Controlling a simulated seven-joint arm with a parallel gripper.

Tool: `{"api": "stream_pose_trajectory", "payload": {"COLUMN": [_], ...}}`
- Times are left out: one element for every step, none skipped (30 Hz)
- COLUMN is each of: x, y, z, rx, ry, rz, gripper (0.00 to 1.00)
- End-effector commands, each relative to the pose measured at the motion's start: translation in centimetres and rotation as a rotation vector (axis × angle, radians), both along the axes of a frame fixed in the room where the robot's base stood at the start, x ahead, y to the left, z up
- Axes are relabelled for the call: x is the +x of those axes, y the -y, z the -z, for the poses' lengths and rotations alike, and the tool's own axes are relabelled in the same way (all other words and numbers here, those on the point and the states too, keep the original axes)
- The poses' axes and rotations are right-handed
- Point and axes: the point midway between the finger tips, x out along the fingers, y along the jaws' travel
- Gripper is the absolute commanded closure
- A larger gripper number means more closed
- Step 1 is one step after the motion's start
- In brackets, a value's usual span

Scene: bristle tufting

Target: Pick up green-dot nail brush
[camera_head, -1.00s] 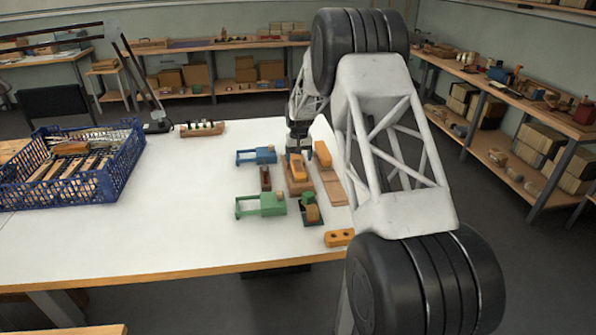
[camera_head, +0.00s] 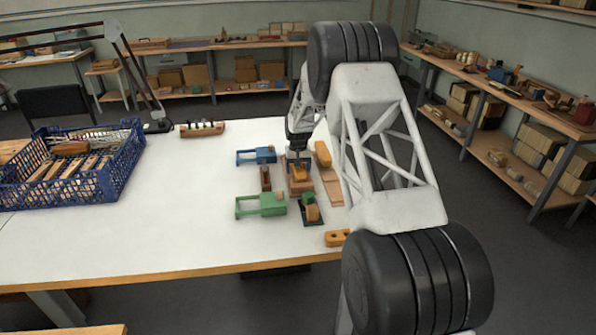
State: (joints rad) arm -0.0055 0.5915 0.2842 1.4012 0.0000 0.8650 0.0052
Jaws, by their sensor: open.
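No green dot can be made out on any block at this size, so I cannot tell which thing is the green-dot nail brush. An orange block (camera_head: 300,174) sits on a wooden fixture (camera_head: 297,190) towards the right of the white table. My gripper (camera_head: 298,158) is open, pointing down just above or at the far end of this block; I cannot tell whether it touches it. Its fingers hide part of the block. A second orange block (camera_head: 323,153) lies just right, and an orange block with dark holes (camera_head: 336,238) lies near the front edge, partly hidden by my arm.
A blue fixture (camera_head: 257,155), a green fixture (camera_head: 262,205) and a small green stand with a tan roll (camera_head: 311,209) surround the wooden fixture. A blue crate (camera_head: 108,182) stands at left. A rack (camera_head: 202,128) stands at the back. The table's middle is clear.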

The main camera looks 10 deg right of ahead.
Motion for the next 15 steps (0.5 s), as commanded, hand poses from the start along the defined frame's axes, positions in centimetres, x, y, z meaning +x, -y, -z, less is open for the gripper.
{"api": "stream_pose_trajectory", "payload": {"x": [0.00,0.00,0.01,0.00,0.00,0.00,0.01,0.01,0.01,0.01,0.01,0.01,0.01,0.01,0.01], "y": [0.00,0.00,0.00,0.00,0.00,0.00,0.00,0.01,0.01,0.01,0.01,0.01,0.01,0.01,0.00], "z": [-0.01,-0.01,-0.02,-0.02,-0.02,-0.02,-0.03,-0.03,-0.03,-0.03,-0.03,-0.03,-0.03,-0.04,-0.04], "rx": [0.000,0.000,0.000,0.000,0.000,0.000,0.000,0.000,0.000,0.000,0.000,0.000,0.000,0.000,0.000], "ry": [0.000,0.000,0.000,0.000,0.000,0.000,0.000,0.000,0.000,0.000,0.000,0.000,0.000,0.000,0.000], "rz": [0.000,0.000,0.000,0.000,0.000,0.000,0.000,0.000,0.000,0.000,0.000,0.000,0.000,0.000,0.000], "gripper": [0.21,0.21,0.21,0.21,0.21,0.21,0.21,0.21,0.21,0.21,0.23,0.29,0.34,0.38,0.44]}}
